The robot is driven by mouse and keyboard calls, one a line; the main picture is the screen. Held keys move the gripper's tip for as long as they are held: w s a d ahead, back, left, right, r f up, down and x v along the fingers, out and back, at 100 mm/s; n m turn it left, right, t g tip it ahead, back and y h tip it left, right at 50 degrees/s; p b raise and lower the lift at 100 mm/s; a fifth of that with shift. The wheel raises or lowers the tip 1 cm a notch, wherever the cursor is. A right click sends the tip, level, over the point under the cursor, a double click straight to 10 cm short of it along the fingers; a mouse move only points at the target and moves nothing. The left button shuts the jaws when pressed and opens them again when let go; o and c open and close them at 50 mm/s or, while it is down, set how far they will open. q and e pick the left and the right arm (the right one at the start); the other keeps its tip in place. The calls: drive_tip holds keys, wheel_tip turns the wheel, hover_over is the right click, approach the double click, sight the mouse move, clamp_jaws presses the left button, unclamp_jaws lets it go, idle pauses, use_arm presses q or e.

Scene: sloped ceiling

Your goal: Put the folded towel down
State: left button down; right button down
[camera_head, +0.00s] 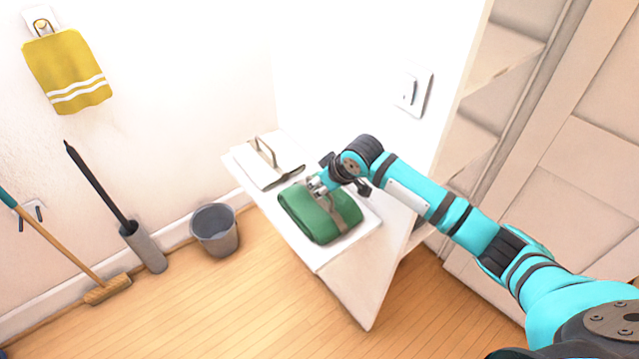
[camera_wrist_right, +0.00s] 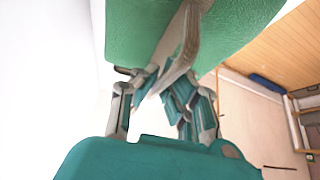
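The folded green towel (camera_head: 312,218) has a beige band around its middle. It is at the front of a white tabletop (camera_head: 358,233); I cannot tell whether it rests on the top or hangs slightly above it. My right gripper (camera_head: 318,184) is at the towel's upper edge. In the right wrist view, the gripper's fingers (camera_wrist_right: 165,92) close on the beige band (camera_wrist_right: 180,55), with the green towel (camera_wrist_right: 135,32) filling the area beyond. The fingers partly hide the band. My left gripper is not in view.
A beige flat item with a handle (camera_head: 270,165) lies behind the towel on the same top. A yellow towel (camera_head: 68,72) hangs on the wall. A grey bucket (camera_head: 215,230), a brush holder (camera_head: 146,248) and a broom (camera_head: 108,289) stand at left. Open shelves (camera_head: 500,60) are at right.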

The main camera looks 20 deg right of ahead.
drive_tip(key=c, duration=1.9)
unclamp_jaws()
drive_tip(key=shift+f, duration=0.15)
drive_tip(key=o, duration=0.4)
